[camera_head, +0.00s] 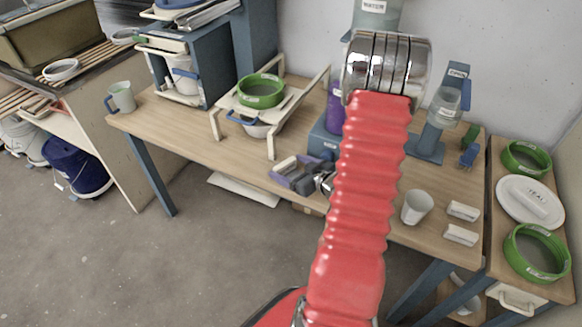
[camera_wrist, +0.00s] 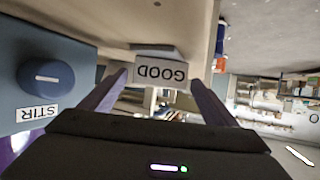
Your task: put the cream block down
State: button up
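My gripper (camera_head: 290,171) is low at the front edge of the wooden table, its purple fingers pointing left. In the wrist view, my gripper (camera_wrist: 160,76) has a finger at each side of a pale cream block (camera_wrist: 158,70) with a GOOD label, which reads upside down. The block (camera_head: 286,165) shows small in the head view, between the fingers. The fingers appear shut on it. I cannot tell whether its underside touches the tabletop (camera_head: 195,135).
A blue stirrer (camera_head: 325,142) stands right beside my gripper; its knob (camera_wrist: 45,77) is close in the wrist view. A rack with a green sieve (camera_head: 261,91) stands behind. Bare table lies left.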

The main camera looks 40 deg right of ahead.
jog(key=shift+o, duration=0.2)
jog(key=shift+s+r, duration=0.3)
jog(key=shift+s, duration=0.2)
jog(key=v, duration=1.1)
dwell(0.4)
jog(key=w+r+g+h, duration=0.3)
jog(key=w+r, duration=0.4)
jog(key=w+a+r+g+h, duration=0.1)
jog(key=a+r+g, duration=0.1)
jog(key=a+r, duration=0.45)
jog(key=s+a+r+g+y, duration=0.1)
jog(key=s+a, duration=0.5)
jog(key=a, duration=0.6)
jog(key=s+a+r+g+y, duration=0.1)
jog(key=s+a+r+y, duration=0.2)
jog(key=a, duration=1)
jog(key=s+r, duration=0.3)
jog(key=shift+a+n+g+y, duration=0.3)
jog(key=shift+a+g+y, duration=0.05)
jog(key=shift+g+y, duration=0.05)
